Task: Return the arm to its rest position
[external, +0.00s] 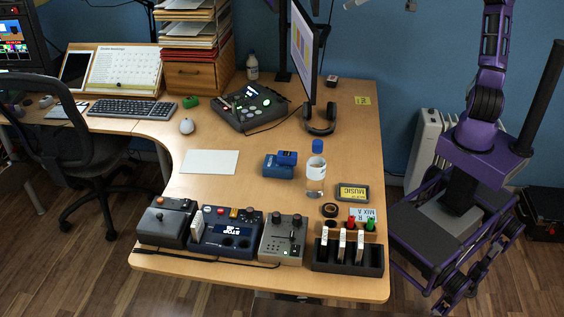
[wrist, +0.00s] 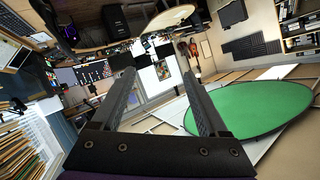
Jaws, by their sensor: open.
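My purple and black arm (external: 490,75) rises at the right of the external view, beside the desk, and runs out of the top of the picture. I cannot make out its end in the external view. In the wrist view, my gripper (wrist: 158,76) has its two dark fingers wide apart, with nothing between them. It faces out across the room, which appears tilted, and touches nothing that I can see.
The desk (external: 225,215) stands left of my base. A green disc (wrist: 250,108) shows in the wrist view.

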